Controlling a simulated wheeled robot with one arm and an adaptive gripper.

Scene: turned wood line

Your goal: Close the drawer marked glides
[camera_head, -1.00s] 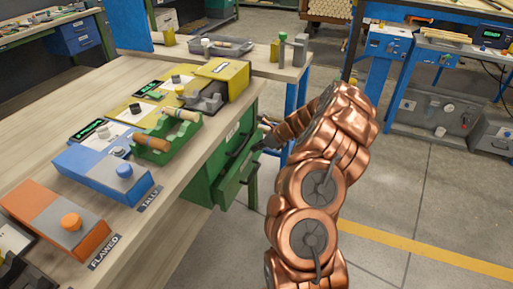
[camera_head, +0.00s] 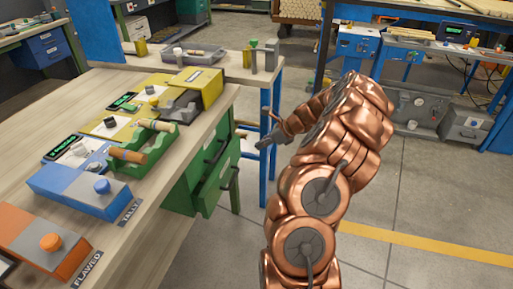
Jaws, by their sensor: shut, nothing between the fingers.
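A green drawer unit hangs under the right edge of the wooden bench, with an upper drawer (camera_head: 217,142) and a lower drawer (camera_head: 213,190), each with a dark bar handle. The lower front appears to stand out a little past the upper one. My gripper (camera_head: 264,142) is shut and empty, in the air to the right of the drawer fronts, with a visible gap between. My copper arm hides part of the floor behind it.
The wooden bench top (camera_head: 185,183) holds a yellow bin (camera_head: 205,84), a green rack (camera_head: 150,150) with turned pieces, a blue box (camera_head: 75,187) and an orange box (camera_head: 40,240). A second table with blue legs (camera_head: 272,120) stands behind my gripper.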

